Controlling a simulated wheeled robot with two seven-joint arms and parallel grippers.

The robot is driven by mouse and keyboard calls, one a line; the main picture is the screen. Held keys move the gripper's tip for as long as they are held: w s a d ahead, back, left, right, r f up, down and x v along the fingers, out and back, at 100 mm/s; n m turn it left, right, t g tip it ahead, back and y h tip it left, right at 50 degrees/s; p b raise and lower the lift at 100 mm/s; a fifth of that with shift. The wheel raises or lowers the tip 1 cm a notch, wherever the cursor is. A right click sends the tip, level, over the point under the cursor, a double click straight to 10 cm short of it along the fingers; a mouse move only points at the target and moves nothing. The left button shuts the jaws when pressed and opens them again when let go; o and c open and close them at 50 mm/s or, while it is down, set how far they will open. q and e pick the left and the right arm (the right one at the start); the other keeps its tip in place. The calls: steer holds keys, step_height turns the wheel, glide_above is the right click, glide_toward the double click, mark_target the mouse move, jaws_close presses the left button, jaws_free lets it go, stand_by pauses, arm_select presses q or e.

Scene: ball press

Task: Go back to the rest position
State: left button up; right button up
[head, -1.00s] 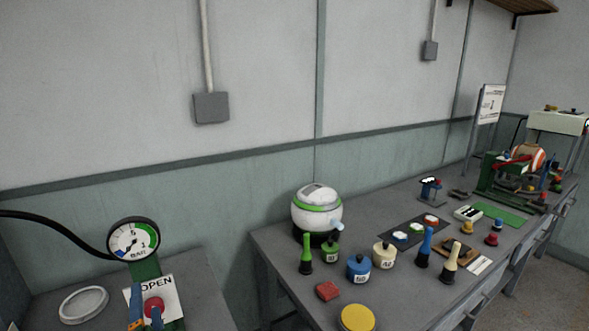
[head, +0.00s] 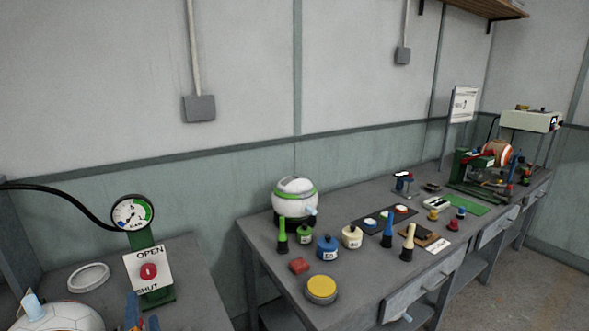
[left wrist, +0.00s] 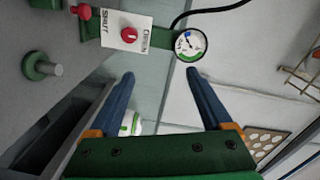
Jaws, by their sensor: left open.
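My left gripper (head: 142,318) shows only by its blue fingertips at the bottom edge of the head view, below the OPEN/SHUT sign (head: 147,268) with its red knob. In the left wrist view my left gripper (left wrist: 160,76) has its two blue fingers spread wide with nothing between them. Beyond the fingers are the sign (left wrist: 126,30) and the round pressure gauge (left wrist: 190,43), both apart from them. My right gripper is in neither view.
A white ball (head: 60,316) shows partly at the bottom left, near a pale ring (head: 88,277). The long grey workbench (head: 265,243) to the right carries a white-and-green ball (head: 294,199), weights, stamps and a green machine (head: 470,172). A gap separates the two tables.

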arm_select(q)
step_height(320, 180, down, 7)
steer(key=s+n+g+h, duration=0.2)
steer(key=s+n+g, duration=0.1)
steer(key=s+d+f+n+g+h, duration=0.2)
steer(key=s+d+f+g+h, duration=0.3)
steer(key=s, duration=0.4)
steer(key=s+d+f+n+g+h, duration=0.1)
steer(key=s+d+f+g+h, duration=0.15)
steer(key=s+d+f, duration=0.6)
steer(key=s+a+f+g+b, duration=0.1)
steer(key=s+f+b, duration=0.15)
steer(key=f, duration=0.75)
steer(key=s+a+f+g+b, duration=0.1)
steer(key=f+b, duration=0.2)
steer(key=f, duration=0.6)
steer(key=s+a+f+g+b, duration=0.1)
steer(key=s+f+b, duration=0.3)
steer(key=s+f, duration=0.9)
step_height(320, 180, down, 3)
steer(key=shift+a+r, duration=0.1)
steer(key=shift+a, duration=0.5)
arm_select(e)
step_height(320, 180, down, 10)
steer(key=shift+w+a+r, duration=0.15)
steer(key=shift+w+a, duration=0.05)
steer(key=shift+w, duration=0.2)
arm_select(q)
steer(key=shift+a+g, duration=0.15)
steer(key=shift+g, duration=0.1)
